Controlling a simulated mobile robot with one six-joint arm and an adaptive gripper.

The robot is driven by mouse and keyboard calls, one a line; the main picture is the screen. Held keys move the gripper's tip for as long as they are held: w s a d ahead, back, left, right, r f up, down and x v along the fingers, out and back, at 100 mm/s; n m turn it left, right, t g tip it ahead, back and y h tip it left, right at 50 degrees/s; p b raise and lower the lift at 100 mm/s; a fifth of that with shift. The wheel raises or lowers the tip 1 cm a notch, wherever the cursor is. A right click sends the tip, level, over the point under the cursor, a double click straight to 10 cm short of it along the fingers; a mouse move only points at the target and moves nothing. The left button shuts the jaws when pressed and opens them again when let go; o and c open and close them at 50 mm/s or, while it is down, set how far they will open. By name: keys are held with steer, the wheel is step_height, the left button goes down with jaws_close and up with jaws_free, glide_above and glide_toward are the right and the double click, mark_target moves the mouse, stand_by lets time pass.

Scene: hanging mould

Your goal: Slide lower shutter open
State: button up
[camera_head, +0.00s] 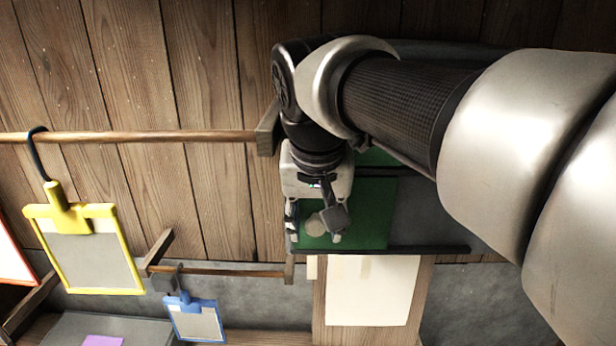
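A green panel (373,215), which looks like the lower shutter, sits between two dark horizontal rails on the wall. A pale rounded knob (316,225) shows at the panel's left part. My gripper (315,236) is in front of that left part, pointing down in the picture. Its two fingers are spread, one on each side of the knob. I cannot tell whether either finger touches the knob. My gripper hides the panel's upper left part. Dark grey backing shows right of the green panel.
Another green patch (377,157) shows above, mostly hidden by my arm. A yellow-framed board (97,262) hangs from a wooden rod (130,136) at left. A blue-framed board (196,322) hangs lower. A white sheet (372,290) is below the lower rail (400,250).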

jaws_close()
stand_by(0.3)
